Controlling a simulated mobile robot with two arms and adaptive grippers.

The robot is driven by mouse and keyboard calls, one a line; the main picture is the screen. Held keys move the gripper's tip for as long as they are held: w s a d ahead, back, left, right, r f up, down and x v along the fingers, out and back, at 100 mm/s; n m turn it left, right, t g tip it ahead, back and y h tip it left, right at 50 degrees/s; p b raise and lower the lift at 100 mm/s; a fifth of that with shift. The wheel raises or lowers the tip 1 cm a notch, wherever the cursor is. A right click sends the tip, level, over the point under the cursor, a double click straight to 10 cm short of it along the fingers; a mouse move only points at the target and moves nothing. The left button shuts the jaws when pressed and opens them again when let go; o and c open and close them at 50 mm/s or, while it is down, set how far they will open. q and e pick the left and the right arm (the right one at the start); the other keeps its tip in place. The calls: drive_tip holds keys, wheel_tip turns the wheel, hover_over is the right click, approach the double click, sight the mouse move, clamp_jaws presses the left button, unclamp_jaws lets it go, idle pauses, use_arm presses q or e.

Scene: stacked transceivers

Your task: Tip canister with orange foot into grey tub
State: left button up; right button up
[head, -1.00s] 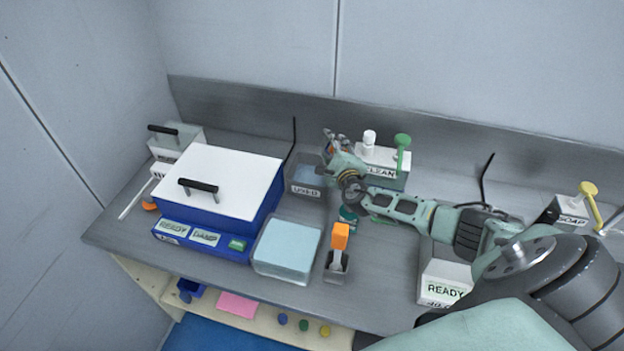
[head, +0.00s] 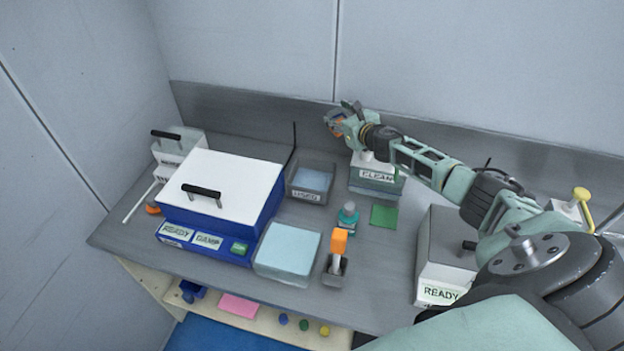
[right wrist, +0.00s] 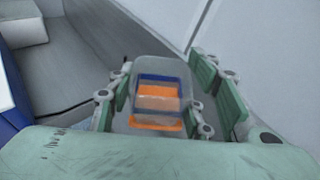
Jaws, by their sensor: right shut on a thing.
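My right gripper (head: 343,120) is raised at the back of the bench, near the back panel. It stands above and behind the container labelled CLEAN and is shut on the canister. In the right wrist view the canister (right wrist: 158,97) sits between the fingers, showing an orange patch with a blue border and an orange strip below. In the head view only a small orange part shows at the fingers, and its tilt is hard to tell. The grey tub (head: 311,196), labelled USED, stands below and left of the gripper, with a pale blue layer inside. My left gripper is out of view.
The CLEAN container (head: 376,177) stands under my right arm. A blue case with a white lid (head: 225,180) is left of the tub. A pale blue block (head: 288,250), a teal bottle (head: 348,215), an orange-topped item (head: 338,243) and a READY box (head: 440,270) stand in front.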

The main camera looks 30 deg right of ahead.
drive_tip(key=shift+w+f, duration=0.1)
drive_tip(key=shift+w, duration=0.05)
wheel_tip(320, 180, up, 6)
idle(0.8)
